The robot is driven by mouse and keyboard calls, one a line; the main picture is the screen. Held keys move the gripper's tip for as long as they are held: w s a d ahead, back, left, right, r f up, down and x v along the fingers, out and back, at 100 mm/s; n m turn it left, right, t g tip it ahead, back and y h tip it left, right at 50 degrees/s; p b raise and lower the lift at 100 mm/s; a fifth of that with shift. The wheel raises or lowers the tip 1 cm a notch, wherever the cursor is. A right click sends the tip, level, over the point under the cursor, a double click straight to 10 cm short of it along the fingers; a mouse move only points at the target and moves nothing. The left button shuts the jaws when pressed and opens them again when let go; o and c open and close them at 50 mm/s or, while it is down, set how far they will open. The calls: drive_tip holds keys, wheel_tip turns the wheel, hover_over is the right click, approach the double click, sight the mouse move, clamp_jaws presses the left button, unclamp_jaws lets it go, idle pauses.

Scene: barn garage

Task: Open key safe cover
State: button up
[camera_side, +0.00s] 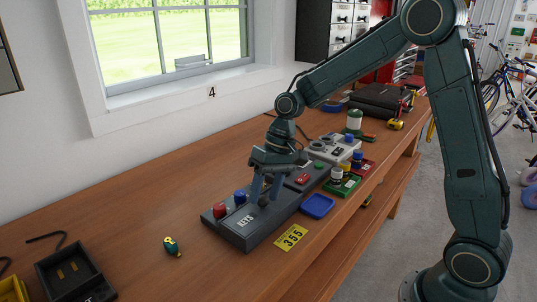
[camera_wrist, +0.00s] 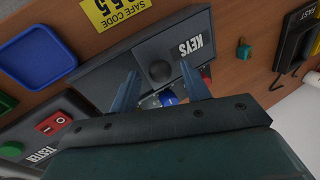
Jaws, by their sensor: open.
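The key safe (camera_side: 241,235) is a dark grey box lying on the bench, with a white KEYS label that shows in the wrist view (camera_wrist: 191,47). A round dark knob (camera_wrist: 159,71) stands on its flat cover (camera_wrist: 122,68). My gripper (camera_side: 267,190) points down over the safe, jaws open. In the wrist view its blue-grey fingers (camera_wrist: 162,78) lie on either side of the knob, apart from each other. I cannot tell whether they touch it. The cover looks flat and closed. A red piece (camera_side: 220,210) and a blue piece (camera_side: 239,197) stand along the safe's far side.
A yellow safe code card (camera_side: 291,237) and a blue tray (camera_side: 318,206) lie in front of the safe. A grey tester (camera_wrist: 55,125) with a red switch adjoins it. A small teal and yellow object (camera_side: 172,246) lies left, with bare bench around it.

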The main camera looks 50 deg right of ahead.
drive_tip(key=shift+a+f, duration=0.15)
drive_tip(key=shift+f, duration=0.2)
clamp_jaws()
drive_tip(key=shift+d, duration=5.2)
unclamp_jaws()
drive_tip(key=v, duration=1.3)
drive_tip(key=shift+r, duration=0.4)
